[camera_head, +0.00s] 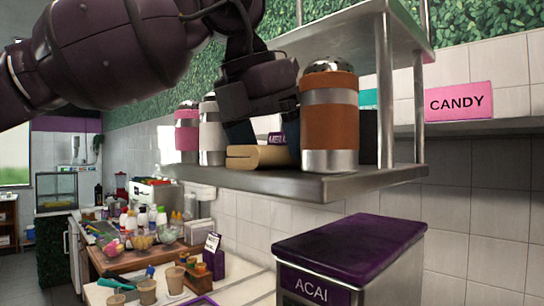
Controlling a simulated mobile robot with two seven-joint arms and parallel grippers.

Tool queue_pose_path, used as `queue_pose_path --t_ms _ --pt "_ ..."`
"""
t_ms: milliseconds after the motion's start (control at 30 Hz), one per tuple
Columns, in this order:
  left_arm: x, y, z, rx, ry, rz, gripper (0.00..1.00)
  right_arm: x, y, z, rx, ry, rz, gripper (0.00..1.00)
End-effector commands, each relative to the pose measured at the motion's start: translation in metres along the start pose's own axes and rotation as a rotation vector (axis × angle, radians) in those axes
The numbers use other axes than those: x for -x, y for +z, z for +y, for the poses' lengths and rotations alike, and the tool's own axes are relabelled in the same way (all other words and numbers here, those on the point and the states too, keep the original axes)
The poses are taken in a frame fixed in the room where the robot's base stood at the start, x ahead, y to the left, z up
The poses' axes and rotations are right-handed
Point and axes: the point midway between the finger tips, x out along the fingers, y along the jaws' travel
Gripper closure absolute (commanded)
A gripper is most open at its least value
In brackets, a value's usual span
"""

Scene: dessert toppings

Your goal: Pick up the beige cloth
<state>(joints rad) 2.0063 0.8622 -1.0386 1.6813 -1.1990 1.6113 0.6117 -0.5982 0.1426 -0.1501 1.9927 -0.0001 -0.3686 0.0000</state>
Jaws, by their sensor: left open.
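The beige cloth (257,157) lies folded on the steel shelf (330,187), near its front edge. My left gripper (262,134) comes down over the cloth from above, with its fingers spread at either side of it. The fingertips are partly hidden behind the cloth, so I cannot tell whether they touch it. My right gripper is not in view.
A shaker with a brown band (330,118) stands close to the right of the cloth. A white shaker (211,132) and a pink-banded shaker (187,133) stand to the left. An upper shelf (350,30) hangs above. A purple-lidded acai box (350,248) stands below.

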Motion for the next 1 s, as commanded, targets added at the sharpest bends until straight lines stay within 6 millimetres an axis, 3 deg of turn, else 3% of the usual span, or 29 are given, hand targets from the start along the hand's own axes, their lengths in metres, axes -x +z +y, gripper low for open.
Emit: queue_pose_path --t_ms 333,700,1000 --pt "-0.004 -0.002 0.0 -0.001 0.0 0.001 0.04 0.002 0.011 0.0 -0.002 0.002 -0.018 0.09" --pt "-0.003 -0.002 0.0 0.0 0.0 0.0 0.58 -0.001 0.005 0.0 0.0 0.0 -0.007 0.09" --pt "0.002 0.001 0.0 0.0 0.001 -0.001 0.58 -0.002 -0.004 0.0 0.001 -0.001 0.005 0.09"
